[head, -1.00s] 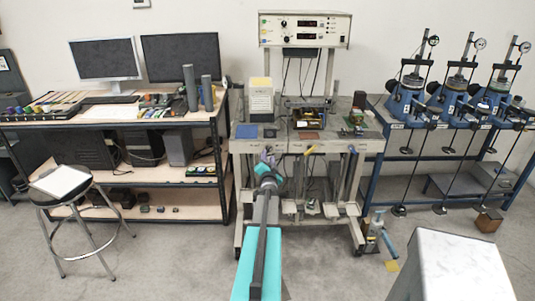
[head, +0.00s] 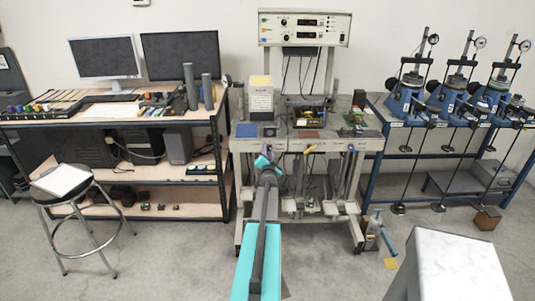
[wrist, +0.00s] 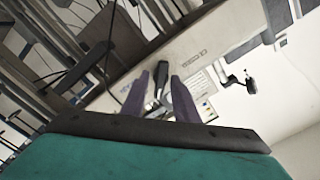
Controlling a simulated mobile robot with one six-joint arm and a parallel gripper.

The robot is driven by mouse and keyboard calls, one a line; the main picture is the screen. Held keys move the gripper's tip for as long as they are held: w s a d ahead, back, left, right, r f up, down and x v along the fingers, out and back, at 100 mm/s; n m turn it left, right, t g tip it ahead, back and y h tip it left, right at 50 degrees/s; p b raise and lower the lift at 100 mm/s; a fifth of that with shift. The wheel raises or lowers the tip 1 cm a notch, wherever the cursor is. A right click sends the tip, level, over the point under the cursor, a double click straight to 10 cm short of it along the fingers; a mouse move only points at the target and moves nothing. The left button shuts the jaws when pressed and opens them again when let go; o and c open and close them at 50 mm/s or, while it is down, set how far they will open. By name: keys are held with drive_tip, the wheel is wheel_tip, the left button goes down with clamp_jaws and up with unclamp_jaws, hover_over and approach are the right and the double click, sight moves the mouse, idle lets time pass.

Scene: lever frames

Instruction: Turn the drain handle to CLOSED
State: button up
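My gripper (head: 265,152) is at the front edge of the grey bench, left of a yellow-tipped handle (head: 310,149). In the wrist view its two purple fingers (wrist: 160,98) stand apart. A dark lever (wrist: 159,80) shows between the fingers; I cannot tell whether they touch it. The bench's pale front panel behind it carries small lettering, too blurred to read. A second, black-ended handle (wrist: 240,82) sticks out from the panel to the right in the wrist view. I cannot tell from lettering which handle is the drain one.
The bench top (head: 345,146) holds a box (head: 260,100) and other equipment. Another handle (head: 351,149) is at the right of its front. A stool (head: 75,205) stands at left, a white block (head: 445,260) at right front. Floor beside my arm is clear.

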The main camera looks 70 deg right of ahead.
clamp_jaws()
drive_tip(key=shift+n+b, duration=0.4)
drive_tip(key=shift+b, duration=0.65)
drive_tip(key=n+b, duration=1.4)
drive_tip(key=n, duration=0.3)
drive_tip(key=shift+s+r, duration=0.1)
drive_tip(key=shift+d, duration=0.1)
